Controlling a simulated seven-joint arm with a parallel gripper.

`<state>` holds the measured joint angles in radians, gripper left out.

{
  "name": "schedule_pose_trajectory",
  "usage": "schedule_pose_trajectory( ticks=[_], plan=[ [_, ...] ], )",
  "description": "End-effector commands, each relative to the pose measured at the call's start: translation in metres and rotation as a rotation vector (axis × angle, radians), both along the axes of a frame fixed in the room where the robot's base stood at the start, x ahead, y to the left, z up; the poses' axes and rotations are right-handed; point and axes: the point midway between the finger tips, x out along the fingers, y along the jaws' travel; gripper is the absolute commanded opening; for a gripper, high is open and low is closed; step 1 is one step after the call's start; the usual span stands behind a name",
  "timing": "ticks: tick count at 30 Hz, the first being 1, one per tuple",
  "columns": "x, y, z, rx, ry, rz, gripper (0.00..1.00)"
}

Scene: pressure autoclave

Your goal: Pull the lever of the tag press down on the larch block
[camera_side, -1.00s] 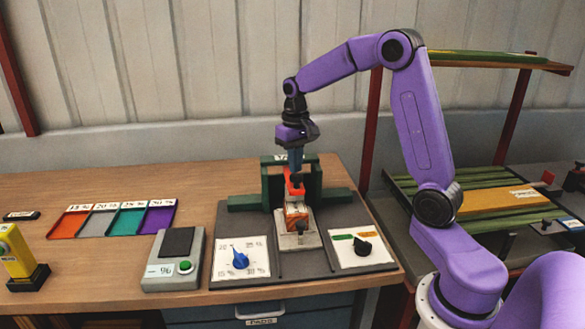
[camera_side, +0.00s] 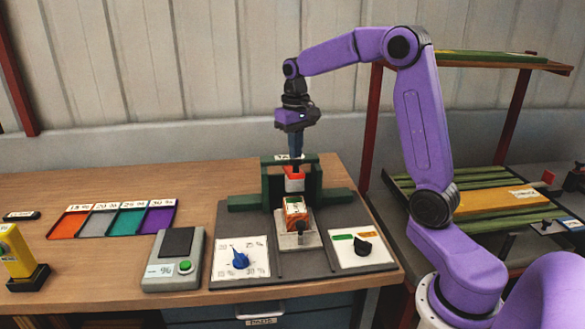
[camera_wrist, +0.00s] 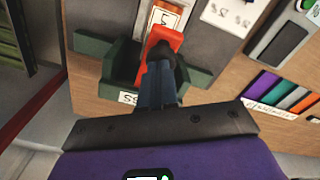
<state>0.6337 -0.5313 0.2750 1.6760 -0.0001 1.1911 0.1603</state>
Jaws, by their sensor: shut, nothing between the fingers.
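The tag press (camera_side: 267,188) is a green frame on the grey board, with a red lever (camera_side: 294,184). In the wrist view the red lever (camera_wrist: 148,66) lies just beyond my fingertips, close to its black knob (camera_wrist: 164,50). The larch block (camera_side: 295,211) sits on the pale carriage in front of the press; its top shows pale and green marks. Part of it shows at the top of the wrist view (camera_wrist: 166,17). My gripper (camera_side: 297,157) points down above the press, shut and empty. Whether the fingers touch the lever is unclear.
A dial panel with a blue knob (camera_side: 240,260) is left of the carriage, and one with a black knob (camera_side: 363,247) is right. A meter (camera_side: 174,262) and coloured trays (camera_side: 111,220) stand further left. A rack with green boards (camera_side: 480,183) is at right.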

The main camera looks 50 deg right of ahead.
Motion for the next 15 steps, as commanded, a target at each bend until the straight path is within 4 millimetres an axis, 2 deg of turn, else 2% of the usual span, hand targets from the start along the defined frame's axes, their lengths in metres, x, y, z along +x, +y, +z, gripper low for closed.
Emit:
schedule_pose_trajectory(
  ticks=[15],
  plan=[
    [0.000, 0.000, 0.035, -0.001, -0.002, 0.001, 0.00]
  ],
)
